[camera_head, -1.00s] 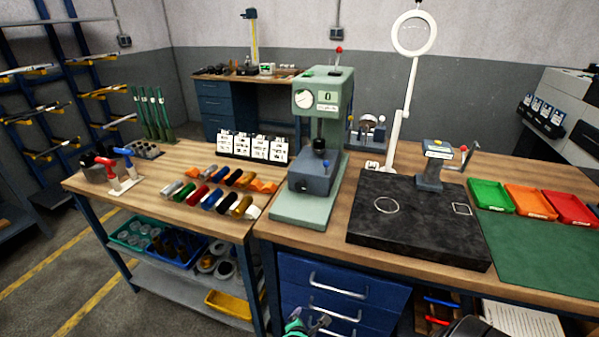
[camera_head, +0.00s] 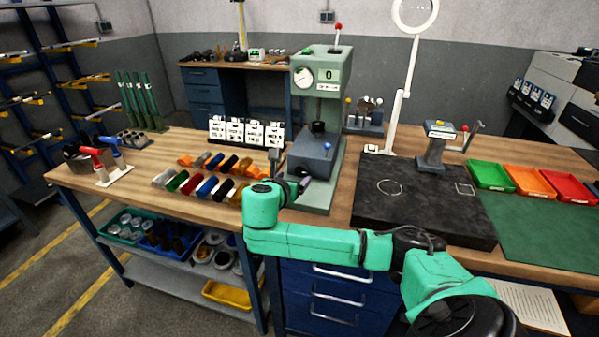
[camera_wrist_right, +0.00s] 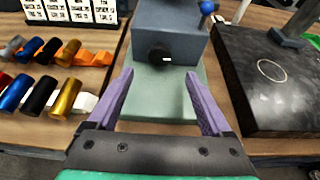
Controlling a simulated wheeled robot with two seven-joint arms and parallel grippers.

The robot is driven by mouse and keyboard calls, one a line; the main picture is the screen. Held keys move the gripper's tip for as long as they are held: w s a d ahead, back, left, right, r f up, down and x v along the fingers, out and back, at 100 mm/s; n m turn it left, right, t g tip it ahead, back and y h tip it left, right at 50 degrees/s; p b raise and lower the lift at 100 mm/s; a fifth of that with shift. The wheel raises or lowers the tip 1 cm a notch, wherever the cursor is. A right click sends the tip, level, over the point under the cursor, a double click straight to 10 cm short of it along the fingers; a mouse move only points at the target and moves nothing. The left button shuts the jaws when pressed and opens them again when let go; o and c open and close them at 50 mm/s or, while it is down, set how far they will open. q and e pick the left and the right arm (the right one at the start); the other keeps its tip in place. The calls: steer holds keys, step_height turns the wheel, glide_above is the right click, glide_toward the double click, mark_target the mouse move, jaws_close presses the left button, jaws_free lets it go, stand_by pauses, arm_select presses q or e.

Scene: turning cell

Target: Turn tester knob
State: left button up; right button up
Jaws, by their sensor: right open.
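The tester is a pale green stand (camera_head: 323,75) with a round dial and a small display at the top and a red-tipped lever above. A blue-grey block (camera_head: 311,155) with a small blue ball sits on its base. In the right wrist view a black knob (camera_wrist_right: 160,54) sticks out of the block's front face. My right gripper (camera_head: 290,174) is in front of the block. Its open, empty purple fingers (camera_wrist_right: 158,78) point at the knob, one to each side, with their tips short of it. In the head view the knob cannot be made out behind the gripper. My left gripper is out of view.
Colored cylinders (camera_head: 207,187) lie on the bench left of the tester, with white cards (camera_head: 246,131) behind them. A black plate (camera_head: 420,205) lies close on the right, with a magnifier arm (camera_head: 396,120) behind it. Green, orange and red trays (camera_head: 535,182) stand farther right.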

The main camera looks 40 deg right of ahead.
mark_target(301, 172)
steer(key=x, duration=0.8)
steer(key=shift+w+f, duration=0.1)
jaws_close()
steer(key=shift+m+p, duration=0.5)
steer(key=shift+p, duration=0.55)
steer(key=shift+m+t+y, duration=0.3)
steer(key=shift+t+y, duration=0.1)
steer(key=shift+t, duration=0.1)
steer(key=shift+m, duration=0.4)
jaws_free()
